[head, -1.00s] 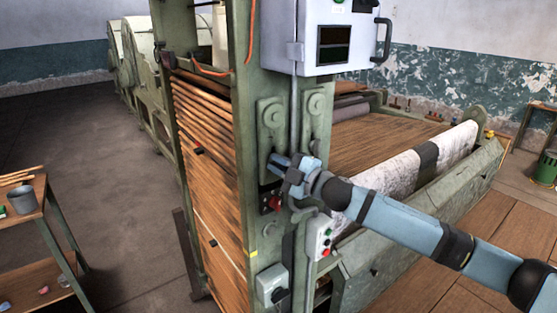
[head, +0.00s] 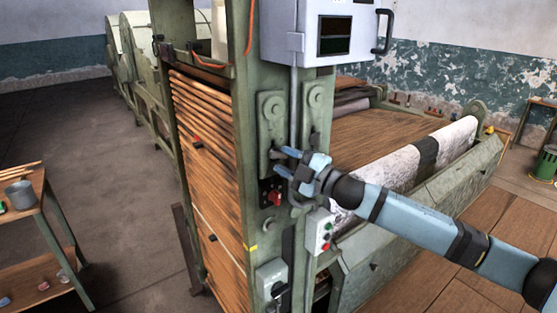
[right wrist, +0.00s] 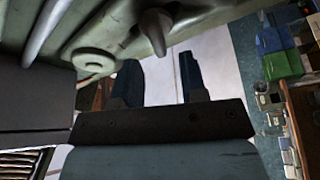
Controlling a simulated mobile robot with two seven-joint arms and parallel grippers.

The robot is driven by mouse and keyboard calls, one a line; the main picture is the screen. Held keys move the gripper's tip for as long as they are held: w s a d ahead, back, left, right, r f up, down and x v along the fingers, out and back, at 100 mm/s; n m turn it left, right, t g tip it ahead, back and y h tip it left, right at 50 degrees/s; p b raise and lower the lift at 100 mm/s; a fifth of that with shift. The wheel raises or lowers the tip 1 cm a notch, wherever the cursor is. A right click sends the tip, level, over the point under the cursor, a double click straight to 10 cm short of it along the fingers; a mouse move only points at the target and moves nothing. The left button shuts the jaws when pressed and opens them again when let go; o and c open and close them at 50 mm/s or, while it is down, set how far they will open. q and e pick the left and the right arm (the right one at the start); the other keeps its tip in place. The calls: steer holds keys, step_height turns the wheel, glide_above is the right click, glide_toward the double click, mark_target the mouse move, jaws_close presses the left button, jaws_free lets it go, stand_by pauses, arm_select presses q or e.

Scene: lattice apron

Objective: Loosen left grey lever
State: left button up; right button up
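The left grey lever (head: 275,152) is on the left of two upright plates on the green machine post. It is small here and partly lost beside my fingertips. My right gripper (head: 281,160) is just right of it, its fingers pointing left at the post. A grey lever handle (right wrist: 155,32) hangs at the top of that view, beyond the fingertips; contact cannot be told. My left gripper is not in view.
A right plate (head: 316,97) stands beside the left one. A red switch (head: 275,198) and a button box (head: 320,230) sit below the gripper. A white cabinet (head: 345,35) is above. A side table (head: 35,255) stands at the left, with open floor between.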

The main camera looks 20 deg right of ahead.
steer(key=b+v, duration=0.3)
steer(key=v, duration=0.8)
steer(key=shift+d, duration=0.2)
steer(key=shift+f, duration=0.1)
steer(key=s+a+f+m+h, duration=0.2)
steer(key=s+f+m, duration=0.15)
steer(key=f, duration=0.45)
steer(key=s+a+f+m+h, duration=0.2)
steer(key=f+m, duration=0.2)
steer(key=f, duration=0.4)
steer(key=s+a+f+m+h, duration=0.1)
steer(key=s+a+f+m, duration=0.15)
steer(key=f, duration=0.65)
steer(key=s+a+f+m+g+h, duration=0.1)
steer(key=s+f+m+g+h, duration=0.3)
steer(key=s+f, duration=1.4)
steer(key=s+m, duration=0.2)
steer(key=m, duration=0.2)
steer(key=shift+a+h, duration=0.15)
steer(key=shift+h, duration=0.15)
